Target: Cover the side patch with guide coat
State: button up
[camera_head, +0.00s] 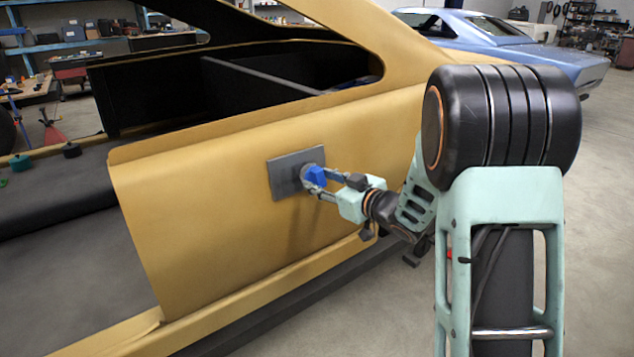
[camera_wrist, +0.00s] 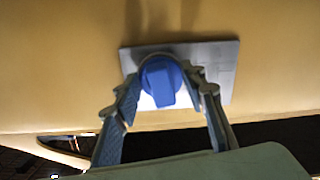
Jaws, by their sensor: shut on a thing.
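The side patch (camera_head: 284,181) is a flat grey rectangle on the tan car body's side panel. It also shows in the wrist view (camera_wrist: 217,72), paler beside the blue thing. My gripper (camera_head: 318,181) is shut on a blue knob-shaped applicator (camera_head: 315,175), seen in the wrist view (camera_wrist: 160,80) between the two fingers. The applicator is in front of the patch, over its right part in the head view. Its working face is hidden, so I cannot tell whether it touches. I cannot make out any coat on the patch.
A dark surface (camera_head: 50,205) at the left holds a green knob (camera_head: 20,162) and a dark teal knob (camera_head: 72,150). The tan car shell (camera_head: 200,230) has an open window space above the panel. A blue car (camera_head: 500,45) stands behind. Grey floor lies at the right.

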jog(key=shift+w+d+p, duration=0.8)
jog(key=shift+w+d, duration=0.85)
jog(key=shift+d, duration=0.75)
jog(key=shift+s+a+b, duration=0.3)
jog(key=shift+s+a, duration=0.35)
jog(key=shift+a, duration=0.3)
jog(key=shift+s+a+b, duration=0.3)
jog(key=shift+s+a, duration=0.4)
jog(key=shift+a, duration=0.25)
jog(key=shift+s+a+b, duration=0.3)
jog(key=shift+s+a, duration=0.35)
jog(key=shift+a, duration=0.3)
jog(key=shift+s+a+b, duration=0.65)
jog(key=shift+s+a, duration=0.25)
jog(key=shift+a, duration=0.45)
jog(key=shift+s+a+b, duration=0.6)
jog(key=shift+s+a, duration=0.25)
jog(key=shift+a, duration=0.55)
jog(key=shift+s+a+b, duration=0.65)
jog(key=shift+s+a, duration=0.25)
jog(key=shift+a, duration=0.45)
jog(key=w+d+r+p, duration=0.3)
jog(key=w+d+p, duration=0.5)
jog(key=d, duration=0.5)
jog(key=shift+w+d, duration=0.3)
jog(key=shift+w, duration=0.5)
jog(key=shift+a, duration=0.1)
